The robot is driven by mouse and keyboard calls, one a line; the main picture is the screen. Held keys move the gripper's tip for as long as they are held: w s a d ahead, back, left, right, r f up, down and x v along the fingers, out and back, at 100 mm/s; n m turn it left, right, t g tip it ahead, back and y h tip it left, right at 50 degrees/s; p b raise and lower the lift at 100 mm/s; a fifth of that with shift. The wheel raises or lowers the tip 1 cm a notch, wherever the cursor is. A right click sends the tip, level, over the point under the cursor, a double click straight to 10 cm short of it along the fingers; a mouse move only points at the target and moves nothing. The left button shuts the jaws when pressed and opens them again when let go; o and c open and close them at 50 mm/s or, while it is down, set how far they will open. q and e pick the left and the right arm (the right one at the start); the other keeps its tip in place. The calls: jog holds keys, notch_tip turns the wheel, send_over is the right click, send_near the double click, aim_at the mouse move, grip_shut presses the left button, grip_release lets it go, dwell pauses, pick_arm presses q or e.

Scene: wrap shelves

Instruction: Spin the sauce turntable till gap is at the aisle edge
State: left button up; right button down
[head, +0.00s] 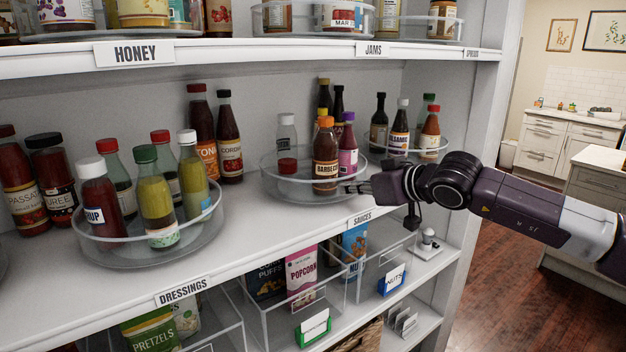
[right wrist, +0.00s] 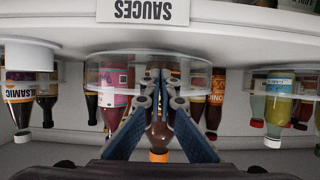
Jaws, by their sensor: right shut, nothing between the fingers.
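The sauce turntable (head: 288,190) is a clear round tray on the middle shelf above the SAUCES label (head: 360,218). The orange-capped barbecue bottle (head: 325,160) stands upright at its front, with a purple-capped bottle (head: 348,150) behind to the right. A clear bottle with red at its base (head: 287,135) stands at the back left. Bare tray shows at the front left. My right gripper (head: 347,187) is shut and empty at the tray's front right rim. In the right wrist view, upside down, its fingertips (right wrist: 160,74) meet in front of the barbecue bottle (right wrist: 158,138); contact is unclear. My left gripper is out of view.
The dressings turntable (head: 140,250) stands to the left. Dark bottles (head: 378,125) stand on another clear tray at the right, close behind my right wrist. The upper shelf edge (head: 240,55) runs above. Snack bins (head: 260,315) are below. The aisle floor (head: 500,270) is clear at right.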

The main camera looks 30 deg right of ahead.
jog(key=shift+d, duration=0.5)
jog(key=shift+d, duration=0.5)
jog(key=shift+w+d+p, duration=0.15)
jog(key=shift+d+p, duration=0.2)
jog(key=shift+d, duration=0.3)
